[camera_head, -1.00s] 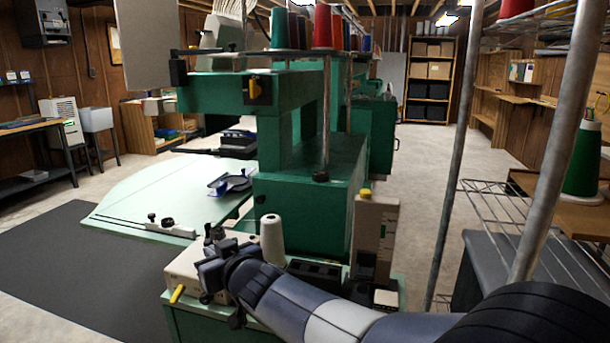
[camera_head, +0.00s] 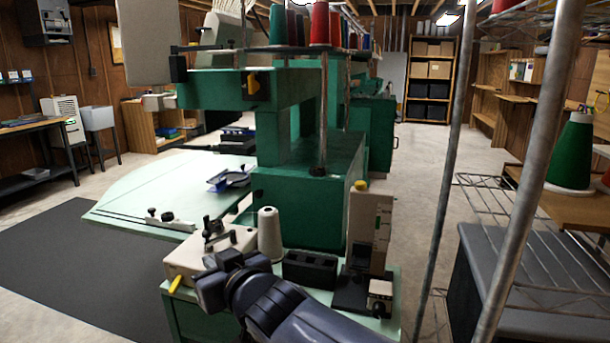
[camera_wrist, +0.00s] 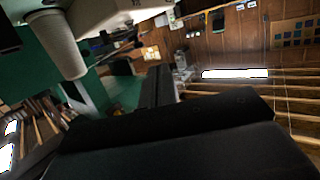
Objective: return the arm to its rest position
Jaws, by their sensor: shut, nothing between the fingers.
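My gripper (camera_head: 215,277) is at the lower middle of the head view, at the end of my dark arm. It is shut and holds nothing. It is in front of a white cone of thread (camera_head: 269,235) and beside a beige box device (camera_head: 205,255) on the green machine's front ledge. In the wrist view, the dark gripper body fills the lower part, and the white cone (camera_wrist: 62,45) shows at the upper left.
A green embroidery machine (camera_head: 310,190) with a pale table (camera_head: 150,190) stands ahead. A black block (camera_head: 310,269) and an upright beige device (camera_head: 370,230) stand on the ledge. Metal rack posts (camera_head: 535,170) and a green thread cone (camera_head: 572,155) are at the right. Open floor lies beyond.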

